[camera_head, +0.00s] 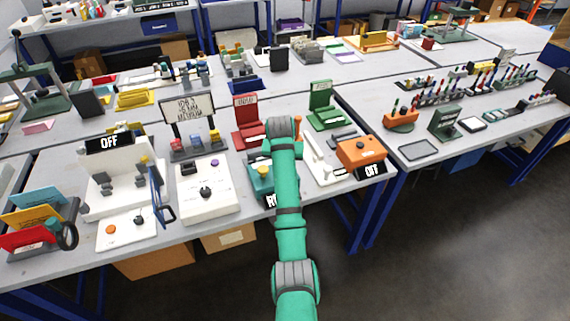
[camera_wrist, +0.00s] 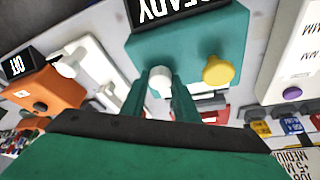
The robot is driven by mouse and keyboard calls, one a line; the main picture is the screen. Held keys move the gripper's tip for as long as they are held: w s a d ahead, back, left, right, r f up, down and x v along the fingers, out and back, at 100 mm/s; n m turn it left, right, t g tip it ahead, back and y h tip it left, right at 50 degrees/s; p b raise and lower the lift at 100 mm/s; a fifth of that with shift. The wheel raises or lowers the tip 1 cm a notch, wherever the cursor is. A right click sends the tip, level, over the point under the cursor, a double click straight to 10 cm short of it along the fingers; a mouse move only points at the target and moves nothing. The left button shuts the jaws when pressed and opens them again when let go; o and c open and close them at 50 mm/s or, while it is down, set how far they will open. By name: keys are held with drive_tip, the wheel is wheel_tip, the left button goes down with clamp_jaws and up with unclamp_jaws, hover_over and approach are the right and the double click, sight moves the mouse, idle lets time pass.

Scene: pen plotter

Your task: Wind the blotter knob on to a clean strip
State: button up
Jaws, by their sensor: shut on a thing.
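A teal box (camera_wrist: 195,50) with a black sign reading READY (camera_wrist: 180,8) fills the upper middle of the wrist view. Its front carries a yellow knob (camera_wrist: 217,70) and a pale round knob (camera_wrist: 160,78). My gripper (camera_wrist: 160,82) has its two teal fingers on either side of the pale knob and is shut on it. No label shows which knob is the blotter's, and I cannot make out a strip. In the head view the teal box (camera_head: 260,185) stands at the table's front edge, partly hidden by my arm, which also hides my gripper.
A white unit (camera_head: 204,190) with a black knob is to the left. A red stand (camera_head: 247,125) and a green stand (camera_head: 323,108) are behind.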

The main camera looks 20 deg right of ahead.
drive_tip(key=shift+w+a+r+m, duration=0.15)
drive_tip(key=shift+m, duration=0.25)
drive_tip(key=shift+h, duration=0.3)
drive_tip(key=o, duration=1.1)
drive_tip(key=shift+c, duration=0.2)
drive_tip(key=v, duration=1)
drive_tip(key=shift+s+r, duration=0.2)
drive_tip(key=shift+r, duration=0.15)
drive_tip(key=shift+f, duration=0.1)
